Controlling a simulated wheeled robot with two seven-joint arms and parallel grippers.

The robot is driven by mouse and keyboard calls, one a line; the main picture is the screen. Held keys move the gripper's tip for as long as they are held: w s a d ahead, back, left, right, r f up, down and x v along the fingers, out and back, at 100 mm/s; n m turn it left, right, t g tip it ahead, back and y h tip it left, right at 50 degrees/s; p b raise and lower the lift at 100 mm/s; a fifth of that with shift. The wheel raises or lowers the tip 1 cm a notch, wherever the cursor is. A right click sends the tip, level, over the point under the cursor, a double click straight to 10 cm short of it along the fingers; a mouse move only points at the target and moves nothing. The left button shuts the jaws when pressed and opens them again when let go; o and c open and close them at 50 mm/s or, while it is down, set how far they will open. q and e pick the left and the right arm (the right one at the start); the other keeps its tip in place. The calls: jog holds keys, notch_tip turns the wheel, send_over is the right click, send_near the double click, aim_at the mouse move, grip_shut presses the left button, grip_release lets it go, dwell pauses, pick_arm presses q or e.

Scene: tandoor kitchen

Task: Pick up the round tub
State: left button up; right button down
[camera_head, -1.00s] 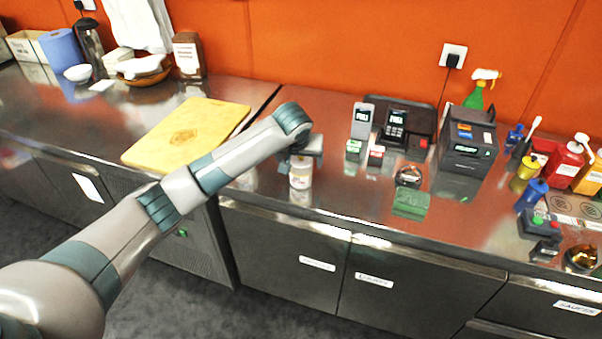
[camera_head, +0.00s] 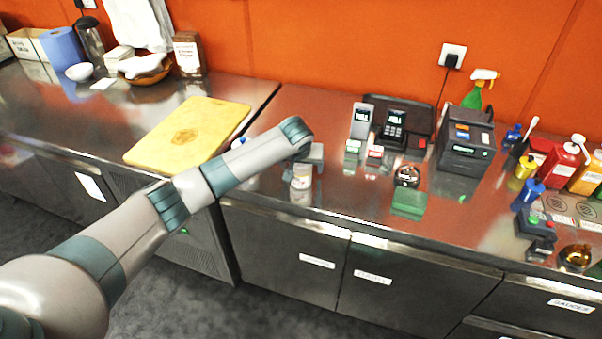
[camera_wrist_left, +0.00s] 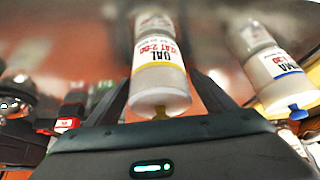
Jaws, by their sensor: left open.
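A round tub (camera_head: 301,177) with a pale body and printed label stands near the front edge of the steel counter. In the left wrist view the tub (camera_wrist_left: 158,72) carries a yellow band and the word DAL. My left gripper (camera_head: 310,154) is low over the counter at this tub. In the wrist view the open fingers lie on either side of it, with no clear contact. A second similar tub (camera_wrist_left: 272,66) with a blue band stands to the right in the wrist view. In the head view my forearm partly hides it. My right gripper is not in view.
A wooden board (camera_head: 185,135) lies left of my forearm. A green block (camera_head: 408,203), a round dark item (camera_head: 407,176) and a card terminal (camera_head: 394,127) stand to the right. A black printer (camera_head: 466,140) and bottles are farther right.

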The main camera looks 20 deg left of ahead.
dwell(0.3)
pick_arm(q)
jog(key=shift+r, duration=0.1)
jog(key=c, duration=1.4)
jog(key=shift+o, duration=0.2)
jog(key=shift+r, duration=0.1)
jog(key=shift+r+b, duration=0.45)
jog(key=shift+r, duration=0.2)
notch_tip(320, 180, up, 2)
jog(key=shift+r+b, duration=0.2)
jog(key=shift+b, duration=0.4)
jog(key=d+r+b, duration=0.3)
jog(key=d+r, duration=0.4)
jog(key=d, duration=0.4)
jog(key=shift+s+d+b, duration=0.15)
jog(key=shift+d+b, duration=0.15)
